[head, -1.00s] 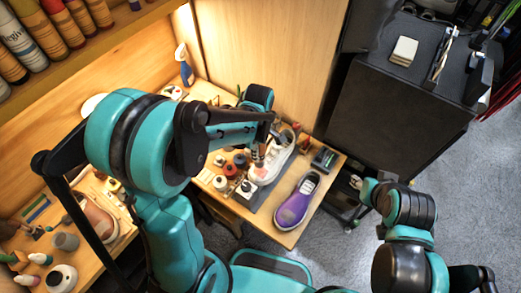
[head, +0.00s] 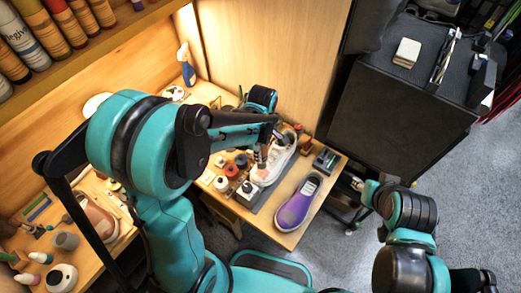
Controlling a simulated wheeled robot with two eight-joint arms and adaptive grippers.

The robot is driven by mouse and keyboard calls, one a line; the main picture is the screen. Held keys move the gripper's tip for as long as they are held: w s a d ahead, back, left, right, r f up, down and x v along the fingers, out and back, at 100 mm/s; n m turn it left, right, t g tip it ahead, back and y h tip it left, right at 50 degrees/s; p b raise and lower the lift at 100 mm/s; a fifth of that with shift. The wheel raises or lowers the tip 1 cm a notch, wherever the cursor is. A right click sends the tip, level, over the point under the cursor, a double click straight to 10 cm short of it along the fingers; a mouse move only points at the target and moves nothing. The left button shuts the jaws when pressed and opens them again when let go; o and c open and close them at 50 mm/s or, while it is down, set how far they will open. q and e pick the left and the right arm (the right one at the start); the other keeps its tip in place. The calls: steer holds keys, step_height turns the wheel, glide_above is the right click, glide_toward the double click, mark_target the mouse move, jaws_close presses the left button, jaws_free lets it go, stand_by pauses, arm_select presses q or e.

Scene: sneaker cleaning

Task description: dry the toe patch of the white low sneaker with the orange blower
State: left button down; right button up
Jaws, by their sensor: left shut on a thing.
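The white low sneaker (head: 280,160) lies on a grey mat (head: 262,218) on the wooden table, its toe toward the lower left. My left arm reaches in from the left over it. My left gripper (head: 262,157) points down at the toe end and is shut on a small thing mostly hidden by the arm. I cannot make out its shape or colour, or whether it touches the shoe. The toe patch is partly covered. I cannot pick out the orange blower for certain. My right gripper (head: 356,184) is small, off the table's right edge; its jaws are unclear.
A purple sneaker (head: 297,203) lies right of the white one. Several small jars (head: 232,170) stand left of it. A dark box (head: 326,159) is at the table's right edge. A spray bottle (head: 186,65) stands at the back. A brown shoe (head: 98,218) lies at far left.

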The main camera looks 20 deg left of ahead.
arm_select(q)
steer(key=shift+s+d, duration=0.25)
steer(key=shift+d, duration=0.45)
stand_by(0.3)
step_height(320, 180, up, 7)
steer(key=p, duration=0.5)
stand_by(0.3)
stand_by(0.4)
